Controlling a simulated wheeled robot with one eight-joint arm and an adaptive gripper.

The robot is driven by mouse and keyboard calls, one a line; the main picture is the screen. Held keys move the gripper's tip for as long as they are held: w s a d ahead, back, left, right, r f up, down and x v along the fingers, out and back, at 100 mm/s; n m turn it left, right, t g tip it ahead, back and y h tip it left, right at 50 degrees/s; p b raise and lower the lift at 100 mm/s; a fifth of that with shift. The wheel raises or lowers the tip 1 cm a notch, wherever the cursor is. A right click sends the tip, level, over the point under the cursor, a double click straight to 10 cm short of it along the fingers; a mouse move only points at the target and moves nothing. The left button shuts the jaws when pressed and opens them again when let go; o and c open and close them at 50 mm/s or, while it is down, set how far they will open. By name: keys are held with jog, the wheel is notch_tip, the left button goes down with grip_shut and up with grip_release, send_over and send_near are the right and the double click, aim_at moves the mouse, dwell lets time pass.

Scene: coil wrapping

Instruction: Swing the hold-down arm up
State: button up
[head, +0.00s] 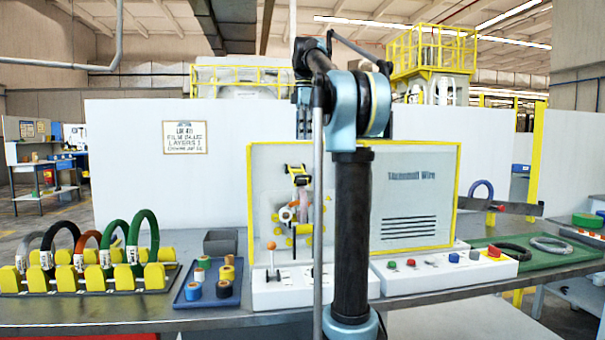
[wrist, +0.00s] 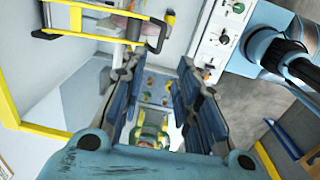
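The wrapping machine (head: 410,180) has a yellow-edged front panel and stands on the bench behind my arm. A black bracket with a yellow bar, which looks like the hold-down arm (head: 298,172), is at the panel's left part. In the wrist view the same-looking black and yellow part (wrist: 115,22) is at the upper left, beyond my left finger. My gripper (wrist: 157,75) is open, with its two dark blue fingers apart. No object shows held between them, and it looks apart from the bracket.
Several coils stand in a yellow-blocked rack (head: 90,275) at the left. A blue tray (head: 190,299) holds tape rolls. A lever with an orange knob (head: 271,246) rises from the white control base (head: 440,268). A green tray (head: 570,256) with coils lies at the right.

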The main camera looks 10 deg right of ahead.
notch_tip(320, 180, down, 14)
jog(key=shift+w+r, duration=0.15)
dwell(0.4)
grip_shut()
